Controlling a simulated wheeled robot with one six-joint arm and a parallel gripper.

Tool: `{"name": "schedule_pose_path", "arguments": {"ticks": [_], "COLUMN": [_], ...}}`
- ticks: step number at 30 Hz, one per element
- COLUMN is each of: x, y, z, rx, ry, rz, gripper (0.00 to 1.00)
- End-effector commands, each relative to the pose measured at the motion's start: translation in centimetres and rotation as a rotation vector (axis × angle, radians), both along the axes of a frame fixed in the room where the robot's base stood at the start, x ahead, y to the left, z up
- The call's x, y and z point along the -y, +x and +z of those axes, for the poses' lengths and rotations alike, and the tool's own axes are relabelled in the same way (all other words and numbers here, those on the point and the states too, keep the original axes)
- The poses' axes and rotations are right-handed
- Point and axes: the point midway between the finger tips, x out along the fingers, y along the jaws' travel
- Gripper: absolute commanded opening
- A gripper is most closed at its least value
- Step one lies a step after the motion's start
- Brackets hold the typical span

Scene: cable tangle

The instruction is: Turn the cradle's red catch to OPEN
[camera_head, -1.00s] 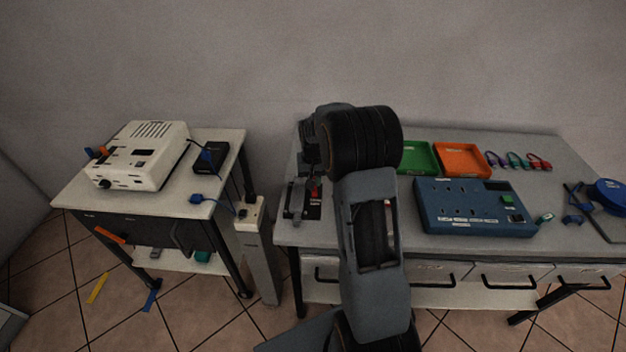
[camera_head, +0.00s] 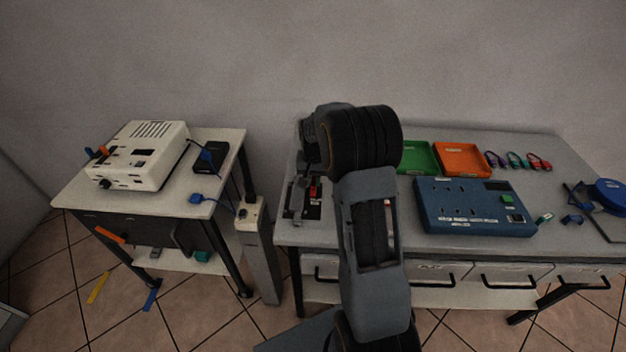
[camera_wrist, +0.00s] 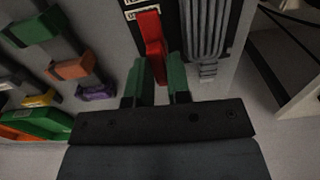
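The red catch (camera_wrist: 151,45) is a narrow lever on the cradle's black plate (camera_wrist: 136,6) with white labels, in the upper middle of the wrist view. In the head view the catch (camera_head: 313,190) shows as a small red spot at the bench's left end. My gripper (camera_wrist: 158,82) has two green fingertips, spread apart. The near end of the catch lies between them; I cannot tell whether either finger touches it. The label wording is not readable. In the head view my arm hides part of the cradle.
A grey ribbed part (camera_wrist: 205,30) lies close right of the catch. A blue panel (camera_head: 470,207), a green tray (camera_head: 418,157) and an orange tray (camera_head: 462,160) are on the bench right of my arm. A white device (camera_head: 140,155) sits on the left table.

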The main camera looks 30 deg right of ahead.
Motion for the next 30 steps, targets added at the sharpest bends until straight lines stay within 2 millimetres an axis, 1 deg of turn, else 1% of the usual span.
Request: {"name": "schedule_pose_path", "arguments": {"ticks": [1,6,7,13,17,20,30], "x": [0.0,0.0,0.0,0.0,0.1,0.1,0.0], "y": [0.0,-0.1,-0.1,-0.1,-0.1,0.0,0.0], "z": [0.1,0.0,0.0,-0.1,0.6,1.9,8.8], "rx": [0.002,-0.002,-0.002,-0.004,-0.004,-0.001,-0.001], "ry": [-0.001,0.000,0.000,0.000,0.000,-0.001,-0.001], "rz": [0.001,0.001,0.001,0.002,0.002,0.002,0.002], "gripper": [0.22,0.39,0.40,0.40,0.40,0.40,0.40]}}
